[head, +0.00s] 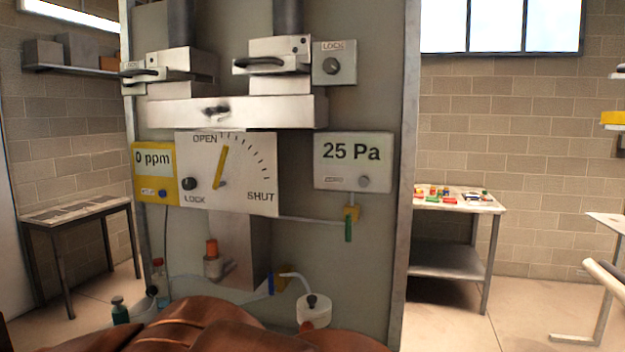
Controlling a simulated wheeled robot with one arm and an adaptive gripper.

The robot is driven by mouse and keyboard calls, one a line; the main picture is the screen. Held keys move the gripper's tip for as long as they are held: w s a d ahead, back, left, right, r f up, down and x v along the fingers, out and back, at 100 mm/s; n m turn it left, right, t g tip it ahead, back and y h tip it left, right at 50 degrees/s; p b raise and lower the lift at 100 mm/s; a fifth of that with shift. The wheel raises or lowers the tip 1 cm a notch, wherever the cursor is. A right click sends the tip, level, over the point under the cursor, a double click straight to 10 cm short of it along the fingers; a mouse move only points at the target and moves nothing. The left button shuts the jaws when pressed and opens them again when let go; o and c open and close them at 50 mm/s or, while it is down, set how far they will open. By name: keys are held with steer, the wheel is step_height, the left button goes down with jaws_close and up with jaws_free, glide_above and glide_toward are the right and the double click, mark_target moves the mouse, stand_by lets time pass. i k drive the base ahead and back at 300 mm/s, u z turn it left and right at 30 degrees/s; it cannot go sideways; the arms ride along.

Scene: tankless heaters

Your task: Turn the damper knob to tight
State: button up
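The damper dial plate (250,172) is white, marked OPEN at the top and SHUT at the lower right, on the grey panel. Its yellow pointer (221,166) stands nearly upright, its tip close to OPEN. A small black knob (190,184) marked LOCK sits at the plate's lower left. A second dark round knob (332,66) is on a grey box marked LOCK at the upper right. No "tight" marking is readable at either knob. My gripper is not in view.
A gauge reading 25 Pa (352,152) and a yellow meter reading 0 ppm (154,160) flank the dial. Two black-handled metal slides (270,64) (150,73) are above. A white round-bodied part (314,311) and tubing sit low. Brown, copper-like shapes fill the bottom foreground.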

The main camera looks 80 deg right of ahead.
mark_target(189, 182)
steer(key=z, duration=2.55)
